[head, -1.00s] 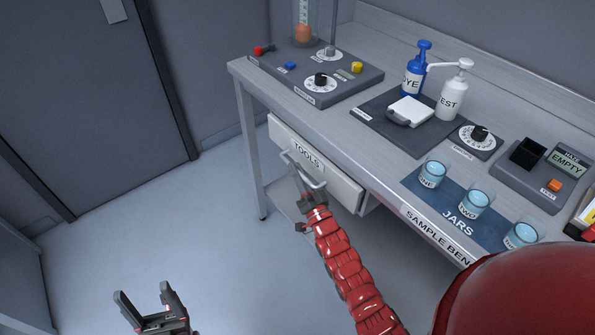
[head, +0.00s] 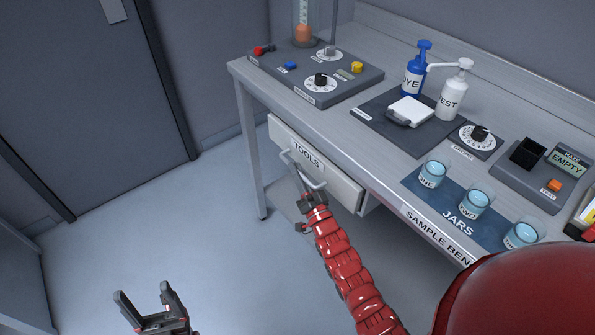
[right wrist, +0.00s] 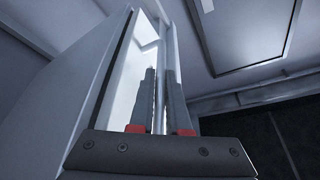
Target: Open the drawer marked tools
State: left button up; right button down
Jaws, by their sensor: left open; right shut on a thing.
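The drawer marked tools (head: 330,175) is under the left end of the bench in the head view, with its front near the bench frame; I cannot tell whether it stands slightly out. Its bar handle (head: 312,182) runs across the front. My right gripper (head: 298,172) is shut on the handle. In the right wrist view the two fingers (right wrist: 163,100) close around the pale handle bar (right wrist: 160,75). My left gripper (head: 148,305) is open and empty, low at the left over the floor, well away from the drawer.
The sample bench (head: 350,130) carries a dial panel (head: 315,80), a blue dye bottle (head: 412,75), a white test bottle (head: 453,95) and three jars on a blue mat (head: 420,185). A bench leg (head: 252,160) stands left of the drawer. The floor (head: 180,240) before it is clear.

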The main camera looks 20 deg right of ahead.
jog(key=s+a, duration=0.4)
jog(key=a, duration=0.7)
jog(key=s+a, duration=0.4)
jog(key=a, duration=0.7)
jog(key=shift+a, duration=0.3)
jog(key=shift+s, duration=0.1)
jog(key=c, duration=1.2)
grip_release()
jog(key=shift+o, duration=0.2)
jog(key=v, duration=1.7)
jog(key=shift+s+f, duration=0.15)
